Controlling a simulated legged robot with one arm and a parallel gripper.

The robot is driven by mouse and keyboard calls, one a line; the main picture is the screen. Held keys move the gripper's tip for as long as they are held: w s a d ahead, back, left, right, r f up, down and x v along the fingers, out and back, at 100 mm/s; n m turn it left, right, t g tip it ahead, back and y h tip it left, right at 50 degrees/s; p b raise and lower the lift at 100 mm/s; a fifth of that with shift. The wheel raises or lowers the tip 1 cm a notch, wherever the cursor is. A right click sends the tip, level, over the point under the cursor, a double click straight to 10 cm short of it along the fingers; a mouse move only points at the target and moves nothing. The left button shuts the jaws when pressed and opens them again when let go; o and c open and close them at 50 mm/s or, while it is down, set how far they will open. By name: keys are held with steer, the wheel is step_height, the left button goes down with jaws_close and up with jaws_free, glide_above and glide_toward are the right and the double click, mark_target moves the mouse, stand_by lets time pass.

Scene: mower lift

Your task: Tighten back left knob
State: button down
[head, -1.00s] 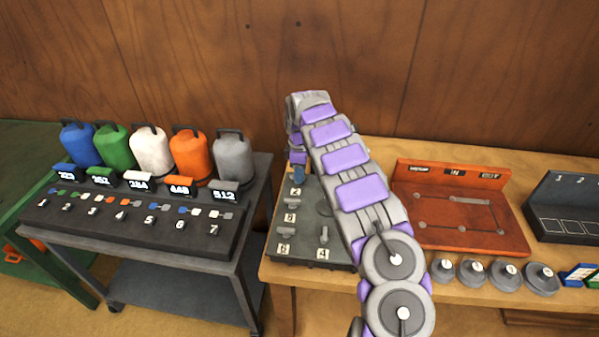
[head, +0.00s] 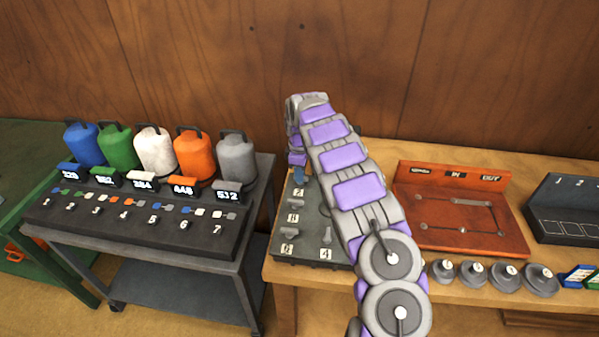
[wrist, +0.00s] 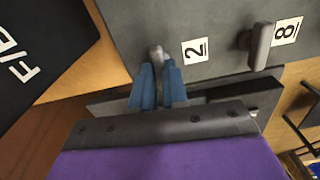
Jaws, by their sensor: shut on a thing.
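A dark grey panel (head: 308,240) with small lever-like knobs and number labels lies on the wooden table, left of my arm. My gripper (wrist: 157,82) has blue fingers closed around the grey knob (wrist: 156,54) beside label 2 (wrist: 195,50); the knob's top shows between and beyond the fingertips. In the head view my gripper (head: 300,176) is at the panel's back left corner, and its knob is hidden there. Another knob (wrist: 262,46) stands beside label 8 (wrist: 287,31), clear of my fingers.
A dark cart (head: 140,228) with coloured canisters and numbered tags stands left. An orange-red board (head: 470,232) and round grey weights (head: 472,274) are right of my arm. A wooden wall is behind. A black lettered surface (wrist: 40,45) shows at the wrist view's left.

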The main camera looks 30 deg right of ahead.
steer(key=m+p, duration=0.3)
steer(key=m, duration=0.1)
steer(key=shift+s+p, duration=0.1)
steer(key=shift+p, duration=0.2)
steer(key=m+p, duration=0.2)
steer(key=m, duration=0.2)
steer(key=shift+m+p, duration=0.3)
steer(key=shift+p, duration=0.1)
steer(key=m+p, duration=0.2)
steer(key=m, duration=0.2)
steer(key=shift+d+f+m, duration=0.1)
steer(key=shift+m, duration=0.2)
steer(key=shift+f+m+p, duration=0.1)
steer(key=shift+m+p, duration=0.55)
steer(key=shift+m, duration=1.25)
steer(key=shift+s, duration=0.1)
steer(key=c, duration=1.1)
jaws_free()
steer(key=shift+c, duration=0.2)
